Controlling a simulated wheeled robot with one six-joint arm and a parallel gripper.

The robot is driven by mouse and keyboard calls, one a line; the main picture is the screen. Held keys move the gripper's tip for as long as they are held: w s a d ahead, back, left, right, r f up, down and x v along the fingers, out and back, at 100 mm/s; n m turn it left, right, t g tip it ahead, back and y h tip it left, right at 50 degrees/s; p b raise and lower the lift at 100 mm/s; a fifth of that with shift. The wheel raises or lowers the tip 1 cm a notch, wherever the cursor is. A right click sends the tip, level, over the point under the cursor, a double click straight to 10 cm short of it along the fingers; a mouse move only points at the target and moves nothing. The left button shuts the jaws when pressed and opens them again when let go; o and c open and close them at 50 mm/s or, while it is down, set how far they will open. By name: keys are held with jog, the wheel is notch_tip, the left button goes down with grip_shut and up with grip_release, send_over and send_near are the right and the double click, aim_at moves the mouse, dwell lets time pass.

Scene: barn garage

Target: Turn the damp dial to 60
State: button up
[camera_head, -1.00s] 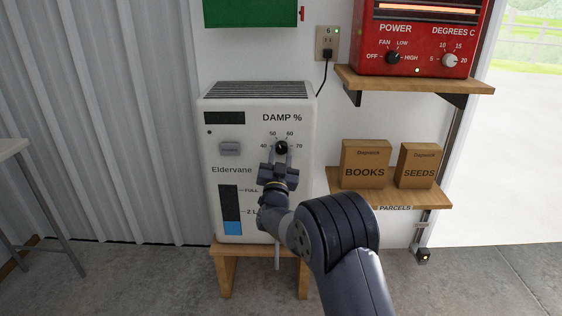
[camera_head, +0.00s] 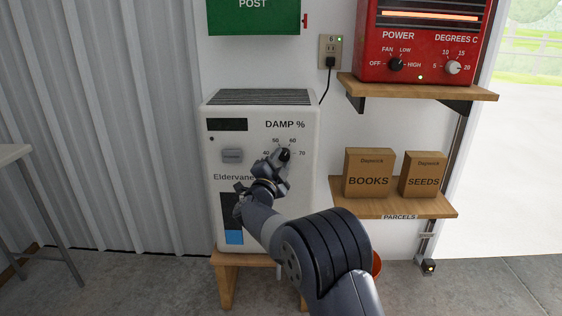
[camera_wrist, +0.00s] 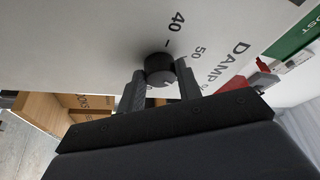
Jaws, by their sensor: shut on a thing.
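The damp dial (camera_head: 286,154) is a small black round knob on the upper right of the white Eldervane unit (camera_head: 302,205), under the label DAMP %. Numbers 40, 50, 60 and 70 arc over it. My gripper (camera_head: 283,158) is shut on the dial, reaching it from the lower left with its wrist tilted. In the wrist view the dial (camera_wrist: 159,66) sits between my two fingers (camera_wrist: 160,88), with 40 and 50 printed beside it. I cannot make out which number the dial's mark points to.
The unit's dark display (camera_head: 227,125) and a grey button (camera_head: 232,156) are left of the dial. A red heater (camera_head: 421,50) with two knobs stands on a shelf at upper right. Boxes marked BOOKS (camera_head: 369,173) and SEEDS (camera_head: 423,174) sit on a lower shelf.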

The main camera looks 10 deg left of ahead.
jog(key=shift+m, duration=0.4)
jog(key=o, duration=1)
jog(key=p+v, duration=0.2)
jog(key=v, duration=0.8)
jog(key=shift+s+a, duration=0.15)
jog(key=shift+s, duration=0.2)
